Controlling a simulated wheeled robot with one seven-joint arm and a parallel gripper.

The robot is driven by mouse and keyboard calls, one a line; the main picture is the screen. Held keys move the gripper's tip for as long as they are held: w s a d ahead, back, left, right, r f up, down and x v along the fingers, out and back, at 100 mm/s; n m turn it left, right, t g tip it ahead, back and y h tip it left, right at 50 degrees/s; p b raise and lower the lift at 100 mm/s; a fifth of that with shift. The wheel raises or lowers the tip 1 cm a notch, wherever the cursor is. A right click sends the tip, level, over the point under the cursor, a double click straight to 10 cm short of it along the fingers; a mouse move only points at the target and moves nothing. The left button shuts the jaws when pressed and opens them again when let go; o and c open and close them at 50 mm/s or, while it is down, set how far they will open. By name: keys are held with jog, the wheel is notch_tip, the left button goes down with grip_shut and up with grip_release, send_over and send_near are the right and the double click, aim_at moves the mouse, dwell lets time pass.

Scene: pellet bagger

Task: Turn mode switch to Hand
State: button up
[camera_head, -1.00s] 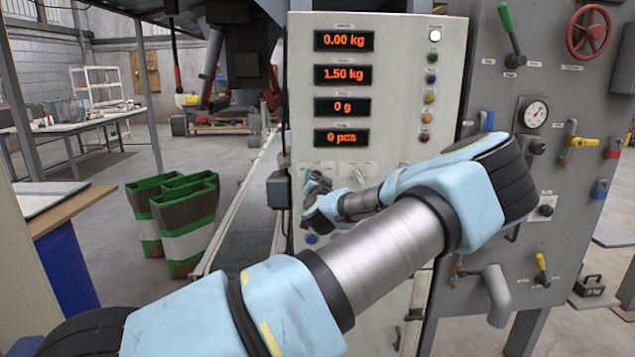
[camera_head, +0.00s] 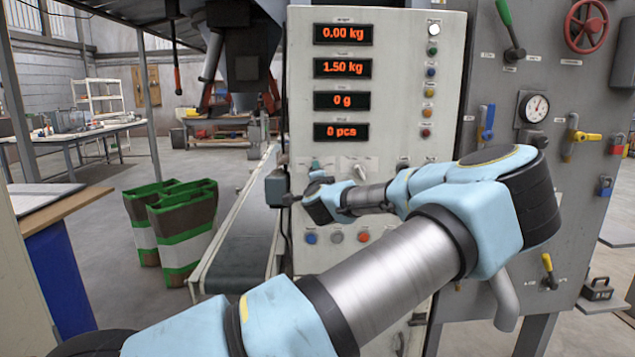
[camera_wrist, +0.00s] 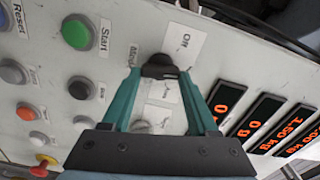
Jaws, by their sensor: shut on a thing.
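The mode switch, a black knob (camera_wrist: 160,66), is on the pale panel in the wrist view, beside a label reading "Mode" and a white plate reading "Off" (camera_wrist: 184,42). My gripper (camera_wrist: 160,73) has its two teal fingers on either side of the knob and is shut on it. The fingers hide part of the knob and its lower plates, so I cannot tell the pointer's exact position. In the head view my gripper (camera_head: 316,168) is at the panel below the displays, and my own wrist hides the knob.
A green Start button (camera_wrist: 76,32) and other buttons sit left of the knob in the wrist view. Lit displays (camera_head: 342,67) are above my gripper. A conveyor (camera_head: 240,245) runs along the panel's left side.

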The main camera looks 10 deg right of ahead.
jog(key=shift+d+f+m+b, duration=0.1)
jog(key=shift+m+b, duration=0.25)
jog(key=shift+m, duration=0.55)
jog(key=o, duration=1.4)
jog(key=s+b, duration=0.1)
jog(key=s, duration=0.2)
jog(key=s+a+b, duration=0.1)
jog(key=s, duration=0.3)
jog(key=s+a+b, duration=0.1)
jog(key=s, duration=0.2)
jog(key=shift+s, duration=0.35)
